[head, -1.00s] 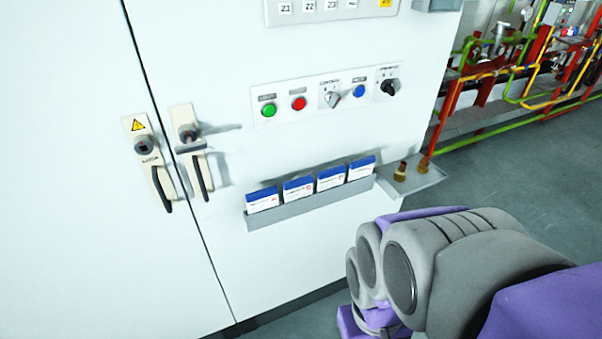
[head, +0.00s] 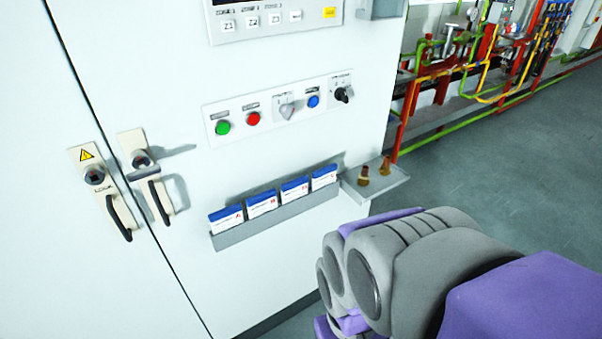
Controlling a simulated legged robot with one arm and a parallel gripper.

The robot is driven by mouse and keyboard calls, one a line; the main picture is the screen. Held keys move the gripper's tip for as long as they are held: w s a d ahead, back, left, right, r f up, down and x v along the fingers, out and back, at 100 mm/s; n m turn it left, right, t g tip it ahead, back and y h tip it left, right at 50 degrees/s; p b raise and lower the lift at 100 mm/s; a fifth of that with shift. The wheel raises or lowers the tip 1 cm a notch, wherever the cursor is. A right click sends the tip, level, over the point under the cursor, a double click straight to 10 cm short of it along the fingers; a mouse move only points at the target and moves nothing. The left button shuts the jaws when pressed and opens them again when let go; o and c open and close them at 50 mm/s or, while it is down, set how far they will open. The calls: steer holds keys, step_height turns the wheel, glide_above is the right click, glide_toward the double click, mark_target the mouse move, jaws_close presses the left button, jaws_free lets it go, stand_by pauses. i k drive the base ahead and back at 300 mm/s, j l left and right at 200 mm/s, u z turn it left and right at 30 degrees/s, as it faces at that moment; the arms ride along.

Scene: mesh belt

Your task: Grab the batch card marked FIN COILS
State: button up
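Several batch cards with blue tops and white lower parts stand in a row in a grey rack (head: 278,225) on the white cabinet front. They are the leftmost card (head: 226,219), the second card (head: 262,204), the third card (head: 294,190) and the rightmost card (head: 324,177). Their print is too small to read, so I cannot tell which is marked FIN COILS. My folded grey and purple arm fills the lower right, apart from the rack. My gripper's fingers cannot be made out.
A small grey shelf (head: 388,187) with two brownish pieces juts out right of the rack. Above are a green button (head: 222,128), a red button (head: 253,119), a blue button (head: 313,101) and switches. Door handles (head: 151,186) stick out at left. Open floor (head: 480,170) lies right; pipes run behind.

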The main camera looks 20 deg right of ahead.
mark_target(226, 218)
steer(key=k+j+z, duration=0.15)
steer(key=j+z, duration=0.25)
steer(key=k+j+z, duration=0.15)
steer(key=z, duration=0.2)
steer(key=k+j+z, duration=0.15)
steer(key=z, duration=0.25)
steer(key=k, duration=0.1)
